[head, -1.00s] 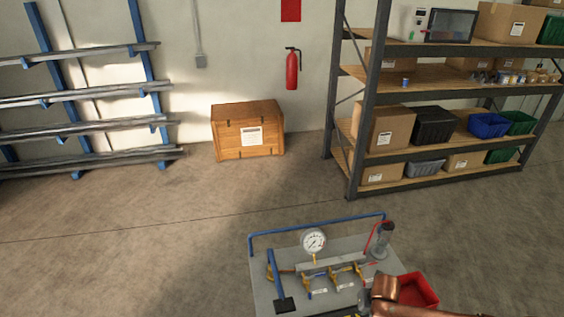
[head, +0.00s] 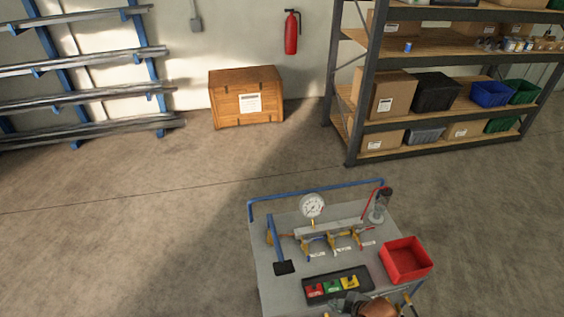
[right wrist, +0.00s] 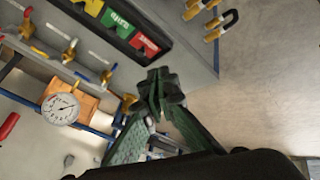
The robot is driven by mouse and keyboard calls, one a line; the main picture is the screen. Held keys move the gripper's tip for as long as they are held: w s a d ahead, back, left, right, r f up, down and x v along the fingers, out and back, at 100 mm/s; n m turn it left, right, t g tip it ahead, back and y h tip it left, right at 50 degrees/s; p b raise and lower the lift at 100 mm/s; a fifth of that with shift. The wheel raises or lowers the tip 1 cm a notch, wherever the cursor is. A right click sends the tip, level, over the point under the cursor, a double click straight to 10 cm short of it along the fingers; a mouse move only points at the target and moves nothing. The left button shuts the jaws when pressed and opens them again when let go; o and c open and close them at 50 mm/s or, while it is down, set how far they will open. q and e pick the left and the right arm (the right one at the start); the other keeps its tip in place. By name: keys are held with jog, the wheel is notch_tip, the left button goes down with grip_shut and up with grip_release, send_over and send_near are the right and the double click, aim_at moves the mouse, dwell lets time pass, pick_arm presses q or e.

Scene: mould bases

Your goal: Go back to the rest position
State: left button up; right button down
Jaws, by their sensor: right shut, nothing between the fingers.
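My right gripper (head: 348,302) is at the bottom edge of the head view, in front of the bench cart (head: 262,262). In the right wrist view its dark green fingers (right wrist: 158,92) are together, with nothing between them. They appear over the front edge of the cart, and I see no contact with it. My copper-coloured right arm part covers a little of the cart's front edge. My left gripper is in neither view.
The cart carries a pressure gauge (head: 312,206), a row of brass valves, a black tray (head: 364,273) with red, green and yellow pieces, and a red bin (head: 406,260). A wooden crate (head: 246,98) and a shelf rack (head: 352,130) stand behind. Floor left of the cart is clear.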

jog(key=s+d+f+m+g+h, duration=0.15)
jog(key=s+d+m+h, duration=0.25)
jog(key=s+d+m, duration=1.25)
notch_tip(320, 180, down, 37)
jog(key=n+g+b, duration=0.1)
jog(key=n+b, duration=0.2)
jog(key=b, duration=0.6)
jog(key=s+f+g+b, duration=0.1)
jog(key=s+f+b, duration=0.3)
jog(key=s+f, duration=0.6)
jog(key=s+f+b, duration=0.4)
jog(key=s+f, duration=0.6)
jog(key=f, duration=0.8)
jog(key=shift+s+f+n+g+y, duration=0.15)
jog(key=shift+n+g+y, duration=0.15)
jog(key=shift+n+g, duration=0.05)
jog(key=shift+a, duration=0.1)
